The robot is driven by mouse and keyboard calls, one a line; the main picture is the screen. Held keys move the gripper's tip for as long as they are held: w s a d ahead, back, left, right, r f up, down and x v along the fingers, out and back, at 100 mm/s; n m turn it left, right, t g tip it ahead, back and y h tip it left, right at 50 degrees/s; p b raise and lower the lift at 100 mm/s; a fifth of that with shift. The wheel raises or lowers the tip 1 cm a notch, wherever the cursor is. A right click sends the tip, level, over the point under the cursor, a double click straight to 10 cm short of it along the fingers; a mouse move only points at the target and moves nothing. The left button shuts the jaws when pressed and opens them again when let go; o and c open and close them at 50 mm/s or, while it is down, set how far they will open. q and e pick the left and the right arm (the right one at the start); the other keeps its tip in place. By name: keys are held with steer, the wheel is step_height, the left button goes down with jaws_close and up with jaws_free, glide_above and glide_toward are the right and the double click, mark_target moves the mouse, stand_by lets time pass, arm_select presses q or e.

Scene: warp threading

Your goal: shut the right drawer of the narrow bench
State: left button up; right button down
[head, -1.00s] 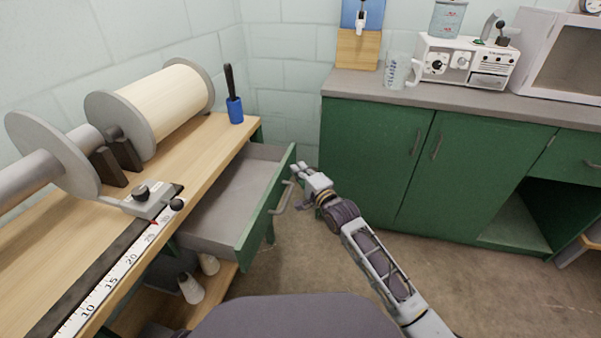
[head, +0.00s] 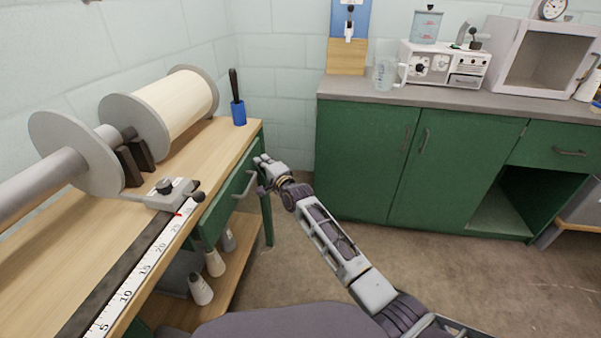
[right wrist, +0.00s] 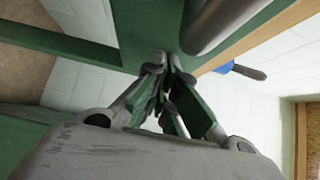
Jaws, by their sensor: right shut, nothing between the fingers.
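The right drawer (head: 233,194) of the narrow bench (head: 249,138) has a green front with a grey bar handle (head: 246,186). Its front looks about level with the bench frame, and no drawer inside shows. My right gripper (head: 261,160) is shut and empty, with its fingertips at the upper right part of the drawer front, beside the handle. In the right wrist view the shut fingers (right wrist: 168,62) meet green wood, and the grey handle (right wrist: 218,20) is close by. Whether they touch is hard to tell. My left gripper is not in view.
A roll of pale thread (head: 180,102) and a white ruler (head: 143,272) are on the bench top. A blue holder (head: 238,113) stands at its far corner. White cones (head: 201,290) stand on the lower shelf. Green cabinets (head: 365,160) line the back wall, with clear floor (head: 300,258) between.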

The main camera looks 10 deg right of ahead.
steer(key=shift+w+a, duration=0.25)
steer(key=shift+a, duration=0.35)
steer(key=shift+w+a, duration=0.2)
steer(key=shift+a, duration=0.4)
steer(key=shift+a+r, duration=0.1)
